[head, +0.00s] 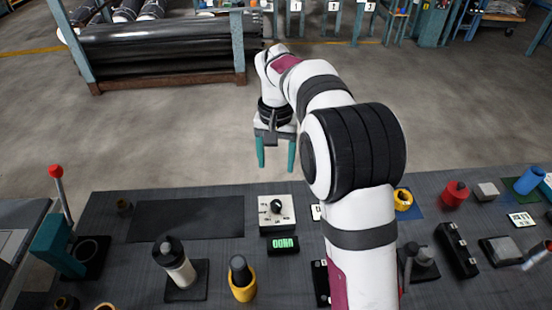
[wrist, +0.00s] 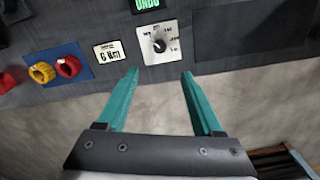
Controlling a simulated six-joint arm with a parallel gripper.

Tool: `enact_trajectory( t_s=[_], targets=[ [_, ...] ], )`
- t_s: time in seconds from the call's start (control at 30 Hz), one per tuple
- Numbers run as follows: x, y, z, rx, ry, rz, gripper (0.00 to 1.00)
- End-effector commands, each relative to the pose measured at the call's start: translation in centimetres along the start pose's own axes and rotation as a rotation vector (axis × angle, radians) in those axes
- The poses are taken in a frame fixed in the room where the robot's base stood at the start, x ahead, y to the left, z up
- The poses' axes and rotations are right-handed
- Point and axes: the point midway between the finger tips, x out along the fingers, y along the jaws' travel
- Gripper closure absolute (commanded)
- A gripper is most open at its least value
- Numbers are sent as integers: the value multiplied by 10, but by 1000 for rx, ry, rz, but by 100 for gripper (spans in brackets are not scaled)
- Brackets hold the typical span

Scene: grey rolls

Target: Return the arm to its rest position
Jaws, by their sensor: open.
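My gripper (head: 276,153) has two teal fingers, spread apart with nothing between them. In the head view it hangs in the air beyond the far edge of the dark workbench (head: 215,191), pointing down. The white arm with black joint bands reaches up from the bench and bends over to it. In the wrist view the open fingers (wrist: 157,88) point towards the bench edge, with bare floor below them.
A white dial box (head: 277,222) and a green-lit display (head: 283,245) stand on the bench near my gripper. A black-and-white cylinder (head: 176,264) and a yellow-based knob (head: 241,280) stand nearer. A rack of dark rolls (head: 165,55) stands beyond open floor.

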Motion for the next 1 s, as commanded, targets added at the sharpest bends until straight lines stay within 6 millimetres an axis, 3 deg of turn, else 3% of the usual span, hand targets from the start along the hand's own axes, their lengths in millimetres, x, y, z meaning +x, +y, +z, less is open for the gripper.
enact_trajectory(
  t_s=[0.37,0.47,0.57,0.63,0.7,0.83,0.9,1.0],
  targets=[
    [-1,0,0,0,0,0,32],
    [-8,5,8,7,0,-5,32],
    [-35,28,53,38,-11,-28,32],
    [-51,53,106,73,-24,-53,32],
    [-55,75,163,108,-39,-78,32],
    [-39,103,252,163,-61,-116,32],
    [-26,111,283,183,-69,-129,32],
    [-15,117,306,198,-76,-138,32]
  ],
)
